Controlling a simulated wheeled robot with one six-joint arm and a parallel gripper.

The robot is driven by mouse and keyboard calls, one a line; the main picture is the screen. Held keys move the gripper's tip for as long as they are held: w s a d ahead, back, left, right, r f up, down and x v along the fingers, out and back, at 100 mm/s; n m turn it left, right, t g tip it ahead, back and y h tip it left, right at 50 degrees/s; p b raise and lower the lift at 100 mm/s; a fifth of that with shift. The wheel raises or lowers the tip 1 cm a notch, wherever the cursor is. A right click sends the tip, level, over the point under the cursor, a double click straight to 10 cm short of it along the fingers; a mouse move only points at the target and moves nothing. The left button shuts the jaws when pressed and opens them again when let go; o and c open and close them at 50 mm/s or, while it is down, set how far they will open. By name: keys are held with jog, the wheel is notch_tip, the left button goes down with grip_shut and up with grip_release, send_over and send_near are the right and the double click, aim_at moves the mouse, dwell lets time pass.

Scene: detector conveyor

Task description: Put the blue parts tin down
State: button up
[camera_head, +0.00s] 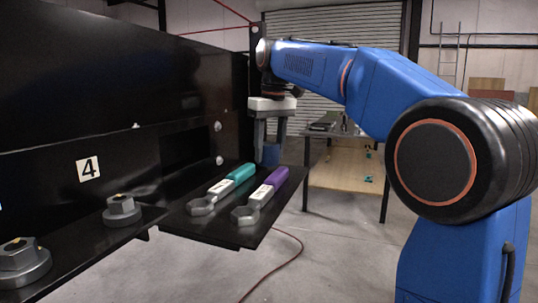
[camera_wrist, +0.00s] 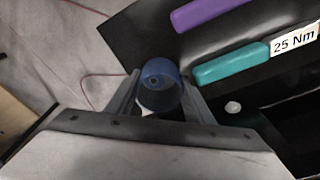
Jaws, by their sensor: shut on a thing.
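The blue parts tin (camera_wrist: 160,82) is a small, dark blue, round tin, seen between the two fingers of my gripper (camera_wrist: 160,100) in the wrist view. My gripper (camera_head: 270,148) is shut on it. In the head view only a dark blue patch of the tin (camera_head: 271,156) shows between and behind the fingers, at the far end of the black shelf (camera_head: 215,232). I cannot tell whether the tin touches the shelf.
Two torque wrenches lie on the shelf near the tin: one with a teal grip (camera_head: 242,172), one with a purple grip (camera_head: 277,176). Grey bolt-like parts (camera_head: 122,210) stand on the ledge at left. A table (camera_head: 345,136) stands beyond.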

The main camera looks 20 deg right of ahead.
jog(key=shift+f, duration=0.6)
jog(key=shift+f, duration=0.1)
jog(key=o, duration=0.8)
